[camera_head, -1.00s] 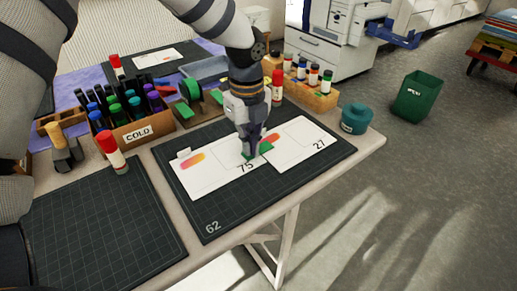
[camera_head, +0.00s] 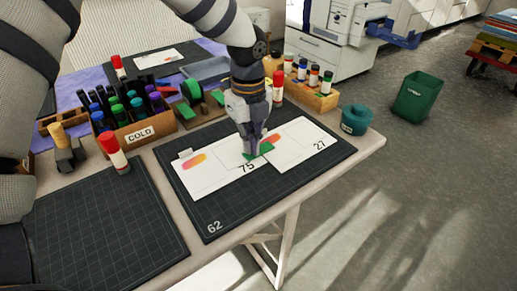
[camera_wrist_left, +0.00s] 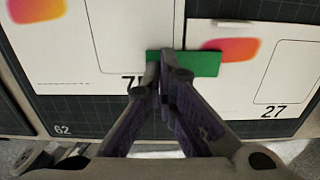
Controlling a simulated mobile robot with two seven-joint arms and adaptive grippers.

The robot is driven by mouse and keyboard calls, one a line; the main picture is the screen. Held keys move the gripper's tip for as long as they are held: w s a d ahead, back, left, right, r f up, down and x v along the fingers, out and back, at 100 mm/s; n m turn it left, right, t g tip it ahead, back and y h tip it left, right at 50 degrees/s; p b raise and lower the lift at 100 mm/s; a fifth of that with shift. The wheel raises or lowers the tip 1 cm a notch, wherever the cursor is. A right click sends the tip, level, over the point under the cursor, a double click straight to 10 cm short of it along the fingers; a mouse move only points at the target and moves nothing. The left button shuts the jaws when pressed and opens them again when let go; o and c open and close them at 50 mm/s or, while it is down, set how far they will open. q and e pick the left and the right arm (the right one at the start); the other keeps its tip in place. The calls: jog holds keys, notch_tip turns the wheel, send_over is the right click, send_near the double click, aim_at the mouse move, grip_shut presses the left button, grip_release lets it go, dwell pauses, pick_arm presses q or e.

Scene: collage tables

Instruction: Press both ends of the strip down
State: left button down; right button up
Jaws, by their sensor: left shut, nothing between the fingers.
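A short green strip (camera_head: 265,149) lies across the seam between two white cards, the left one numbered 75 (camera_head: 209,182) and the right one numbered 27 (camera_head: 307,134). The strip also shows in the left wrist view (camera_wrist_left: 205,64), with both ends visible. My left gripper (camera_head: 251,152) points down at the strip, its fingers shut and empty. In the left wrist view the closed fingertips (camera_wrist_left: 166,56) overlap the strip left of its middle; I cannot tell whether they touch it. My right gripper is not in view.
The cards lie on a dark cutting mat marked 62 (camera_head: 211,214). Behind it stand a COLD box of markers (camera_head: 138,134), a green tape roll (camera_head: 192,92) and a red-capped glue bottle (camera_head: 277,87). A teal pot (camera_head: 356,119) is near the right table edge.

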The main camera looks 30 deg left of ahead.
pick_arm(q)
notch_tip(320, 180, up, 6)
jog(key=shift+r+p, duration=0.1)
jog(key=shift+p, duration=0.65)
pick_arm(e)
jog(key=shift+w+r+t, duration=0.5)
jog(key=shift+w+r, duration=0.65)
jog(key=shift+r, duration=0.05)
pick_arm(q)
jog(key=shift+s+d+f, duration=0.1)
jog(key=shift+f, duration=0.1)
